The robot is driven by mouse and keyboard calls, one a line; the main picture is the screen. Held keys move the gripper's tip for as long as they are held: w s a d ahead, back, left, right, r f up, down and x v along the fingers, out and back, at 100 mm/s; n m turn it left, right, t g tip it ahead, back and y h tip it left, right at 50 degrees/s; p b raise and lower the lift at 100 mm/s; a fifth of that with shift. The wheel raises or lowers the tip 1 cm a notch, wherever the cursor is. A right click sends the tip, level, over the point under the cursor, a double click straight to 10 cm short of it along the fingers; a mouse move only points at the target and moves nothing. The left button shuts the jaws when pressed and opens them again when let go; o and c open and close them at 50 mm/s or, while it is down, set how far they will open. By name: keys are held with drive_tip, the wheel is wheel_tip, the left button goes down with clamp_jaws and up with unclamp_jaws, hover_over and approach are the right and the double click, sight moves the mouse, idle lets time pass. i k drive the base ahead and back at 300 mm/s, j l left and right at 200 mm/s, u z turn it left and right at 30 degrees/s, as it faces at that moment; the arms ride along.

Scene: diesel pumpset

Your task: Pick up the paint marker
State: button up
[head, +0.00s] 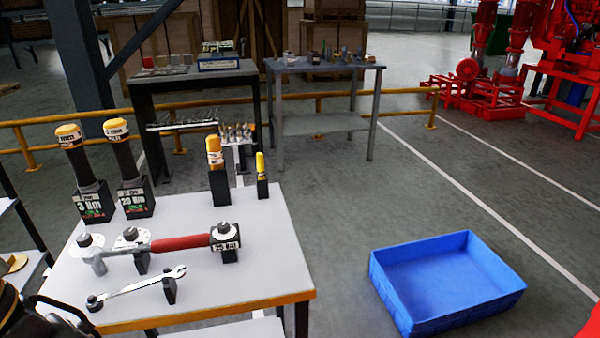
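A slim yellow pen-like item (260,162), which looks like the paint marker, stands upright in a small black holder (262,187) at the back right of the near white table (270,255). A thicker yellow item with a white label (214,152) stands in a taller black holder just left of it. The labels are too small to read, so I cannot fully confirm which is the marker. Nothing touches the slim item's exposed upper part. I cannot make out my gripper in this view.
Two yellow-capped tools (82,158) (124,153) stand at the table's back left. A dark object (40,322) fills the lower left corner. A blue crate (440,315) sits on the floor right.

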sight(260, 155)
drive_tip(key=j+z, duration=0.2)
drive_tip(key=z, duration=0.25)
drive_tip(key=j+z, duration=0.25)
drive_tip(key=z, duration=0.15)
drive_tip(key=k+j+z, duration=0.1)
drive_tip(key=z, duration=0.35)
drive_tip(key=k+j+z, duration=0.15)
drive_tip(key=j, duration=0.3)
drive_tip(key=k+j+z, duration=0.1)
drive_tip(key=k+j, duration=0.2)
drive_tip(key=k+j+z, duration=0.15)
drive_tip(key=j, duration=0.4)
drive_tip(key=k, duration=0.1)
